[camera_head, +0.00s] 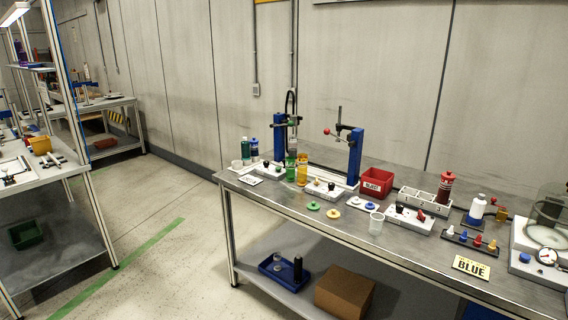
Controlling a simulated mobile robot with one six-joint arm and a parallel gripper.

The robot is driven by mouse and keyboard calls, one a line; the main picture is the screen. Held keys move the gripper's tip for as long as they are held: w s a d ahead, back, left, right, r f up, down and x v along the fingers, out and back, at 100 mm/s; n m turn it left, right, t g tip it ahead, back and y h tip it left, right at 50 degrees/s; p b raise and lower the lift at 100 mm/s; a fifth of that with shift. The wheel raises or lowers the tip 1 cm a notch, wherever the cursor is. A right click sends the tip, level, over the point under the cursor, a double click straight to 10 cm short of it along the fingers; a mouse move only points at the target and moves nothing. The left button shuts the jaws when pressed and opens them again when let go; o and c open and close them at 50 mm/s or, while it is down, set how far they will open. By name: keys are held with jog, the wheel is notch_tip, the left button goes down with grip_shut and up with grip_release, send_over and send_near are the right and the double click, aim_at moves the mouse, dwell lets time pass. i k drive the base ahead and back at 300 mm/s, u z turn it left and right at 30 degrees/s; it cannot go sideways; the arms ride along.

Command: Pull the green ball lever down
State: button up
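The drum pump station stands at the back left of the long metal workbench (330,215). It has two blue posts, a left post (279,138) and a right post (355,157). A small green ball (291,123) sits on a lever at the left post, above a green bottle (291,168) and an amber bottle (302,170). A red ball (327,131) is on the lever of the right post, which points left. The green lever's exact angle is too small to tell. My gripper is not in view.
The floor (165,230) left of the bench is open, with a green stripe.

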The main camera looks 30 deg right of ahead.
aim_at(290, 123)
jog(key=z, duration=0.1)
jog(key=i, duration=1.7)
jog(key=u, duration=0.35)
jog(key=i, duration=0.75)
jog(key=u, duration=0.25)
